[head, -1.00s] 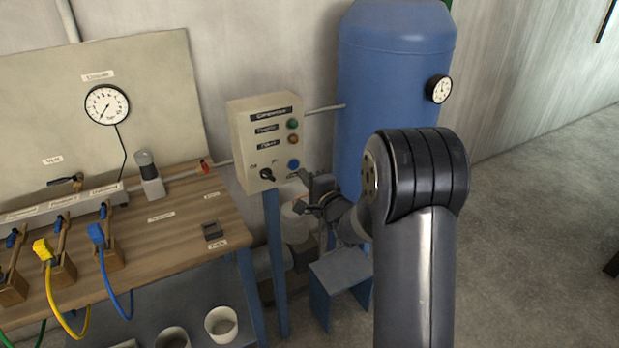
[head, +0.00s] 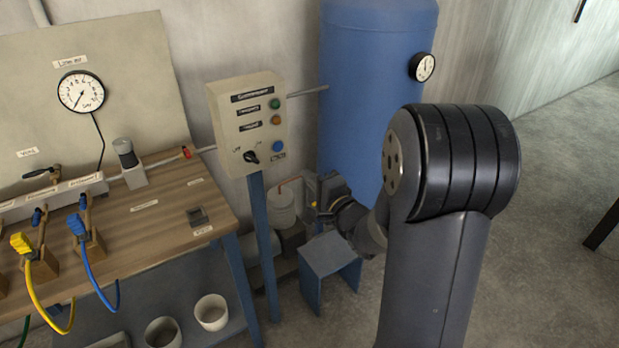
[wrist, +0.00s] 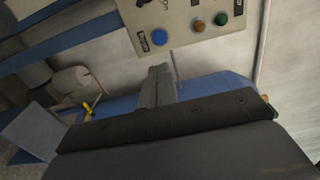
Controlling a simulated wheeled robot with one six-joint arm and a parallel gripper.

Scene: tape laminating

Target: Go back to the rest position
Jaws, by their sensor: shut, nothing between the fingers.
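My gripper (head: 314,198) is shut and empty. In the head view it hangs right of and below the beige control box (head: 222,105), in front of the compressor and the blue tank, apart from the box. My black arm covers the lower right of that view. In the wrist view my closed fingers (wrist: 160,72) point up toward the same box (wrist: 203,22), where blue, orange and green buttons show. The box also carries a black rotary knob (head: 251,157) low on its front, in the head view.
The blue tank (head: 375,70) with a gauge (head: 422,67) stands behind my arm. A small blue-grey stand (head: 330,254) is below my gripper. The wooden workbench (head: 165,232) with hoses and a wall gauge (head: 81,92) is at left. Open floor (head: 560,180) lies at right.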

